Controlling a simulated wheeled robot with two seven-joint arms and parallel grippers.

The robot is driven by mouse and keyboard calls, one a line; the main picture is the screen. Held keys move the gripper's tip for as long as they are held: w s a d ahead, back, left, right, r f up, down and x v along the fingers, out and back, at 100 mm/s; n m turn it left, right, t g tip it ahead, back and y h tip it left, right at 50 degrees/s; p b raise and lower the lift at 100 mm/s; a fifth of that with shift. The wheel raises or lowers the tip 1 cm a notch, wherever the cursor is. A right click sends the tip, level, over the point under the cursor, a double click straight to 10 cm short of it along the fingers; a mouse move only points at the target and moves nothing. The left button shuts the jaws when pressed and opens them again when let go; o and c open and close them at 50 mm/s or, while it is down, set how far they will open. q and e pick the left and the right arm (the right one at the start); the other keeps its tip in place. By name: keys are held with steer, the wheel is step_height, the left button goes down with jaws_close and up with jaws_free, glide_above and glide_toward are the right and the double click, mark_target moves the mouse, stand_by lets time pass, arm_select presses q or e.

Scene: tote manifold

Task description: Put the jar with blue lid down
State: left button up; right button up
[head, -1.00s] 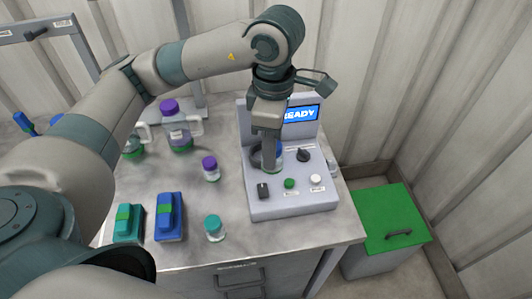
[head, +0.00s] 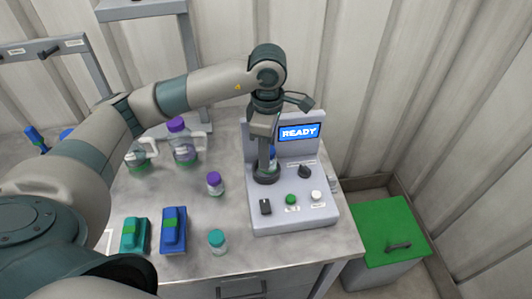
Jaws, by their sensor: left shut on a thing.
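The jar with blue lid (head: 273,155) is partly hidden behind my left gripper (head: 264,170). Its blue lid and a clear side show at the gripper's right edge. My left gripper points down and is shut on this jar. They are over the grey machine (head: 290,216), near a round dark well (head: 266,178) in its top. I cannot tell whether the jar's base touches the machine. My right gripper is not in view.
A purple-lidded jar (head: 215,185), a teal-lidded jar (head: 217,242) and a purple-capped bottle (head: 182,145) stand on the table. A green-lidded bin (head: 388,230) is at right.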

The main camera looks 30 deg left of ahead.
arm_select(q)
steer(key=shift+w+a+f, duration=0.7)
steer(key=shift+w+f, duration=0.05)
steer(key=shift+w, duration=0.2)
steer(key=shift+p, duration=0.3)
steer(key=shift+s+f+p, duration=0.1)
steer(key=shift+f+p, duration=0.4)
steer(key=shift+f, duration=0.05)
step_height(320, 180, down, 3)
steer(key=shift+r+p, duration=0.2)
steer(key=shift+p, duration=0.45)
steer(key=shift+f, duration=0.1)
steer(key=shift+f+b, duration=0.15)
steer(key=shift+b, duration=0.15)
steer(key=o, duration=0.9)
steer(key=shift+c, duration=0.2)
